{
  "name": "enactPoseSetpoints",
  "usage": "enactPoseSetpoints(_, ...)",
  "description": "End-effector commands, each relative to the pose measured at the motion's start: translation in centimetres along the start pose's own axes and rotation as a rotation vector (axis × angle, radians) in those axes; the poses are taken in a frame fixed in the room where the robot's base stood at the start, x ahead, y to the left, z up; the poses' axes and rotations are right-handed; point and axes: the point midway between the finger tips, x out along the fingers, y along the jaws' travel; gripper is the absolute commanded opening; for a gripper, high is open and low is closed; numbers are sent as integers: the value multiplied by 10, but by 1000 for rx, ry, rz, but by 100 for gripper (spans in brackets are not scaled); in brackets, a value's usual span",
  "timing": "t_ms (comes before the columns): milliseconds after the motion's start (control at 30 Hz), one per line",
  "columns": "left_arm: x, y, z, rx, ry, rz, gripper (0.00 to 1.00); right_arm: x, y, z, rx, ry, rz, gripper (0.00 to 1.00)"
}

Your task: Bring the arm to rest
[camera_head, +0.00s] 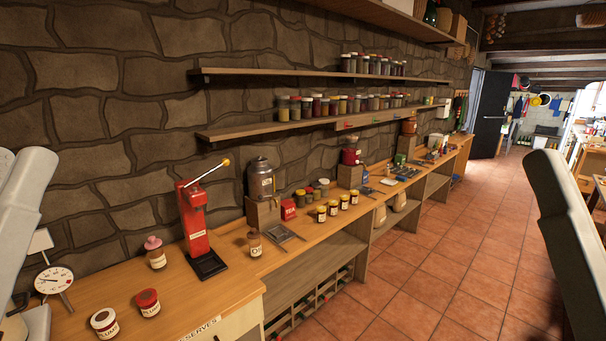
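Pale links of my two arms show at the far left and far right edges of the head view. Neither gripper's fingers can be seen, so I cannot tell what they hold. The left arm's link stands beside the near end of the wooden counter (190,290), by a dial scale (53,280). The right arm's link is over the tiled floor, apart from the counter.
A metal urn (261,178) is behind. Shelves (300,125) of jars line the stone wall. The tiled floor (440,270) is clear.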

Motion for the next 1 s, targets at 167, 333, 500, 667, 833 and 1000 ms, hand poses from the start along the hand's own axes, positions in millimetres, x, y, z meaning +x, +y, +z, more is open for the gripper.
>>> enactPoseSetpoints(167, 85, 0, -78, -1, 0, 1, 30, 85, 0, -78, 0, 0, 0, 100)
enactPoseSetpoints(333, 147, 0, -135, -2, 0, 1, 30, 147, 0, -135, 0, 0, 0, 100)
enactPoseSetpoints(500, 189, -1, -174, -2, -1, 1, 30, 189, 1, -174, 0, 0, 0, 100)
enactPoseSetpoints(667, 201, -1, -184, -2, -1, 1, 30, 201, 1, -185, 0, -1, 0, 100)
enactPoseSetpoints(833, 198, -1, -182, -2, 0, 1, 30, 198, 1, -182, 0, -1, 0, 100)
enactPoseSetpoints(1000, 198, -1, -182, -2, 0, 1, 30, 198, 1, -182, 0, -1, 0, 100)
